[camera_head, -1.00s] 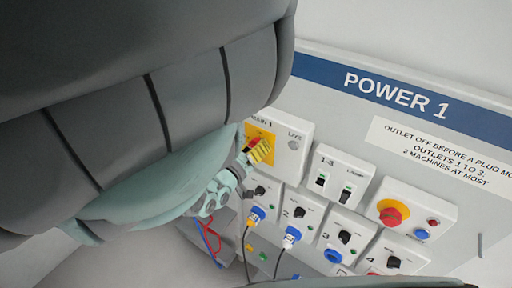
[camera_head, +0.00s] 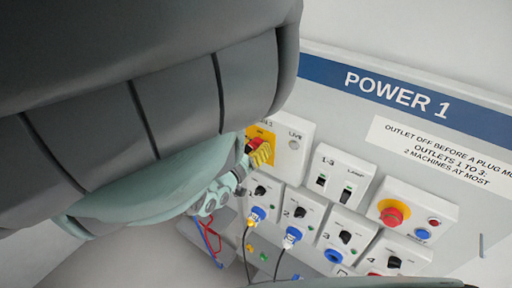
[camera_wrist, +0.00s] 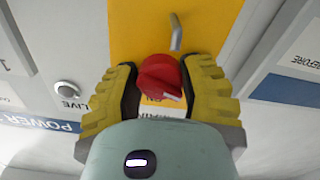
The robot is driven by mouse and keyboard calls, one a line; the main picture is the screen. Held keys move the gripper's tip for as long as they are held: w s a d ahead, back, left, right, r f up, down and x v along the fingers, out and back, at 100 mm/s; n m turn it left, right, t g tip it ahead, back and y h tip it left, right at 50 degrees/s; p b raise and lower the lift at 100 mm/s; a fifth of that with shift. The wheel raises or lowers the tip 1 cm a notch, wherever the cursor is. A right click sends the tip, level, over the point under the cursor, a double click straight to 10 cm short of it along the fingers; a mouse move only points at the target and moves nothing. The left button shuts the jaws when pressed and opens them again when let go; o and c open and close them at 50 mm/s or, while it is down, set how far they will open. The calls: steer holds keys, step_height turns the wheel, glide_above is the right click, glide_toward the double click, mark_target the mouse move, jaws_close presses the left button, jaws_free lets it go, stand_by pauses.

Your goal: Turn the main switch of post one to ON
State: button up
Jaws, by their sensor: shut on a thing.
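The main switch of post one is a red rotary knob (camera_wrist: 162,77) on a yellow plate (camera_wrist: 205,28) in the wrist view. A white mark shows on the knob's lower right edge, near the partly hidden word "ON". My gripper (camera_wrist: 160,85) has its yellow fingers on either side of the knob and is shut on it. In the head view the yellow plate (camera_head: 262,132) is at the left end of the POWER 1 panel, with my gripper (camera_head: 258,152) at it. My arm hides part of the switch there.
A "LIVE" lamp (camera_head: 294,144) is beside the switch, looking grey. To the right are breaker switches (camera_head: 333,186) and a red emergency button (camera_head: 392,215). Below are outlets with knobs; blue (camera_head: 257,214) and white-blue (camera_head: 291,236) plugs with cables hang close under my gripper.

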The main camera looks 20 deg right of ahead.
steer(key=m+p, duration=0.1)
steer(key=m, duration=0.2)
steer(key=shift+m, duration=0.4)
steer(key=m+p, duration=0.2)
steer(key=m, duration=0.1)
steer(key=shift+m, duration=0.3)
steer(key=m+p, duration=0.1)
steer(key=m, duration=0.2)
steer(key=shift+w, duration=0.1)
steer(key=shift+a+f+m, duration=0.1)
steer(key=shift+m, duration=1.2)
steer(key=o, duration=1.2)
